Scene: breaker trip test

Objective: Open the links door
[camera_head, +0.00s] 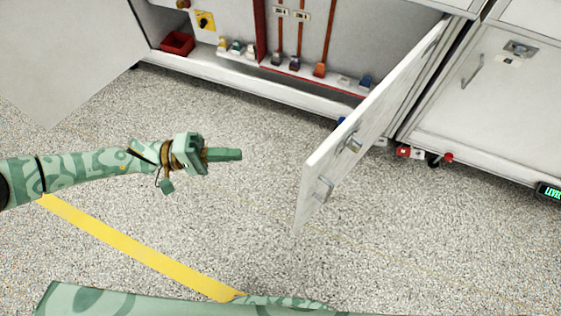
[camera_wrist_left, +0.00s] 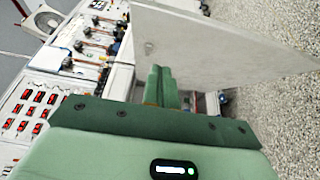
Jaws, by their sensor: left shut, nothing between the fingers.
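The links door, a white panel (camera_head: 375,110), stands swung well out from its cabinet, hinged on the right, with its free edge over the floor. In the left wrist view the panel (camera_wrist_left: 215,45) fills the area beyond the fingers. My left gripper (camera_head: 226,154) is shut and empty, to the left of the door's free edge, on the inner side, with a visible gap in the head view. Its closed fingers (camera_wrist_left: 162,85) also show in the wrist view. My right gripper is not in view.
The open cabinet holds red vertical bars (camera_head: 328,38), several coloured plugs and a red bin (camera_head: 177,43). Another open panel (camera_head: 60,60) stands at the left. A closed cabinet (camera_head: 490,95) stands at the right. The speckled floor is clear, with a yellow stripe (camera_head: 140,250).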

